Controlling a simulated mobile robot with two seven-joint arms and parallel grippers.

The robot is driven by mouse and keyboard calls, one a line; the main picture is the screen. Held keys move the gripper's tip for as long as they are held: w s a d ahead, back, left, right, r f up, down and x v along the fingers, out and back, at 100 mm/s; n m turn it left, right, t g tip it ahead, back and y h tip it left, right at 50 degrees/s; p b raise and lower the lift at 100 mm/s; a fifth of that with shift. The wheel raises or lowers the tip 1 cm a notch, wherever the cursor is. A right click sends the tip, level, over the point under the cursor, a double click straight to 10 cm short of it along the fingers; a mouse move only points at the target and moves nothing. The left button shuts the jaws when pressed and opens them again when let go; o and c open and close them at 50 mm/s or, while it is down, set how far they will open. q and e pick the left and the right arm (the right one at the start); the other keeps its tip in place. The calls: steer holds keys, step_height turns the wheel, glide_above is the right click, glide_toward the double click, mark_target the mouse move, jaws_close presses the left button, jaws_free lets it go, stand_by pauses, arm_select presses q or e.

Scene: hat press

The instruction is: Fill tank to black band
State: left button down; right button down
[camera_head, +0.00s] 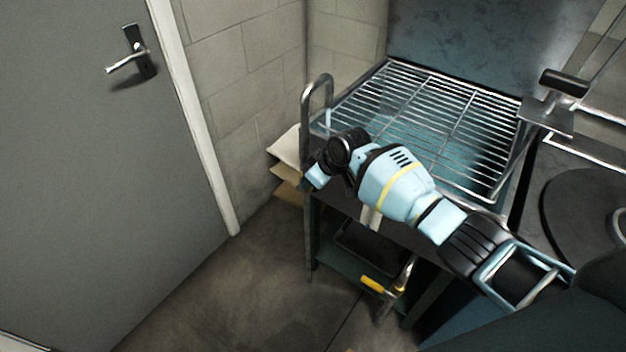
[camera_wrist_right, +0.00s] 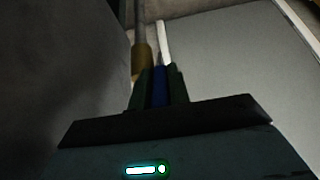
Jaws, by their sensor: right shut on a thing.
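My right gripper (camera_head: 314,178) is at the left front corner of the rack stand, low beside the base of a bent metal pipe (camera_head: 318,84). In the right wrist view its two dark fingers (camera_wrist_right: 159,88) are shut on a narrow blue piece (camera_wrist_right: 159,86), perhaps a tap handle. A brass-coloured fitting with an upright pipe (camera_wrist_right: 142,58) stands just beyond the fingers. In the head view my wrist hides the held piece. I cannot make out a tank with a black band. My left gripper is not in view.
A wire rack (camera_head: 430,110) covers a teal-toned basin. Below is a shelf with a black tray (camera_head: 365,247) and a yellow-handled tool (camera_head: 373,284). Folded cardboard or sacks (camera_head: 288,148) lie by the wall. A grey door (camera_head: 90,200) and bare floor (camera_head: 240,300) are left.

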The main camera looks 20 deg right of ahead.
steer(key=c, duration=1.3)
jaws_free()
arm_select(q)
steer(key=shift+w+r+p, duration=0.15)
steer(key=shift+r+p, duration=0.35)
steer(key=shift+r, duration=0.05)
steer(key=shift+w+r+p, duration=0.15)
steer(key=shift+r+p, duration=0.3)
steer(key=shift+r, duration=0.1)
arm_select(e)
steer(key=v, duration=0.7)
steer(key=shift+s+d+r, duration=0.15)
steer(key=shift+r, duration=0.15)
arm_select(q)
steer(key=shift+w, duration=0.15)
arm_select(e)
steer(key=shift+d, duration=0.1)
